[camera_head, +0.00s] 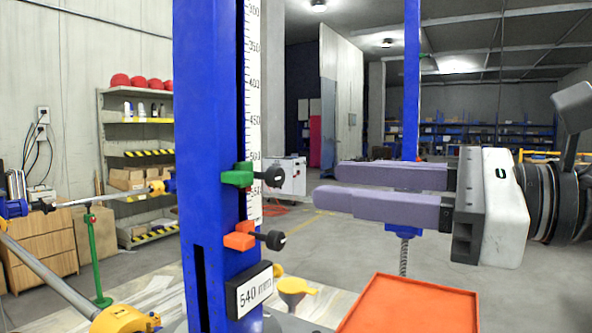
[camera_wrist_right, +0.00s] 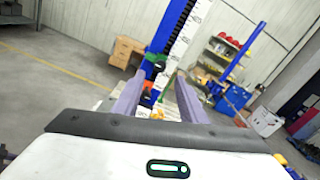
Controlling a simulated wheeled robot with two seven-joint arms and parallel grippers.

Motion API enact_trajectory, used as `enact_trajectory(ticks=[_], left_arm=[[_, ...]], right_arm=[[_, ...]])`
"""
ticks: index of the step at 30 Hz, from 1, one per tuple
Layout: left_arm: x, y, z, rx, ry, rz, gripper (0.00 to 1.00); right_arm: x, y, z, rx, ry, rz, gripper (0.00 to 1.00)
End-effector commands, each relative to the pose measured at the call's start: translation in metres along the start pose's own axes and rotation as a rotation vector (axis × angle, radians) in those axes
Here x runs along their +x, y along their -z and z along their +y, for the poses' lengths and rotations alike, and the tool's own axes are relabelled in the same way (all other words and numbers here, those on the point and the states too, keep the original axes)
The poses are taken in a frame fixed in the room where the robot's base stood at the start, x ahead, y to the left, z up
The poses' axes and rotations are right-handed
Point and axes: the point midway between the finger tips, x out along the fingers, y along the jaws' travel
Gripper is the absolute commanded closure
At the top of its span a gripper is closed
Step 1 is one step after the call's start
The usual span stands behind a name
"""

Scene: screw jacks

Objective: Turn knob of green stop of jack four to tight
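A blue upright post (camera_head: 208,120) with a white millimetre scale (camera_head: 253,95) stands in the middle of the head view. Its green stop (camera_head: 237,176) has a black knob (camera_head: 275,177) sticking out to the right. An orange stop (camera_head: 240,238) with its own black knob (camera_head: 274,240) sits just below. A "540 mm" sign (camera_head: 255,289) is at the post's lower part. My right gripper (camera_head: 328,187) is open and empty, right of the green stop's knob, its purple fingers pointing towards it. The fingers also show in the right wrist view (camera_wrist_right: 160,82), spread apart. My left gripper is not in view.
An orange tray (camera_head: 410,303) is below my right gripper. Another blue post (camera_head: 411,80) stands behind it. A yellow funnel-like part (camera_head: 293,288) is by the post's foot. Shelves (camera_head: 140,150) stand at the left wall. Open floor lies to the right.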

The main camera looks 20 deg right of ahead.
Motion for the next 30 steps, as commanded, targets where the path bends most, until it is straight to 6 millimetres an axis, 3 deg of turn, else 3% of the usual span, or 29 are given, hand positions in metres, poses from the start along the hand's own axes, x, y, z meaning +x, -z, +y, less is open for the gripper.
enact_trajectory(ticks=[21, 30], left_arm=[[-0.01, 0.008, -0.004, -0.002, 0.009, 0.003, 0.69], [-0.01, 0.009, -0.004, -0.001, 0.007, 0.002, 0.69]], right_arm=[[0.06, 0.001, -0.001, 0.003, 0.003, 0.002, 0.62], [0.071, 0.0, -0.001, 0.003, 0.002, -0.002, 0.62]])
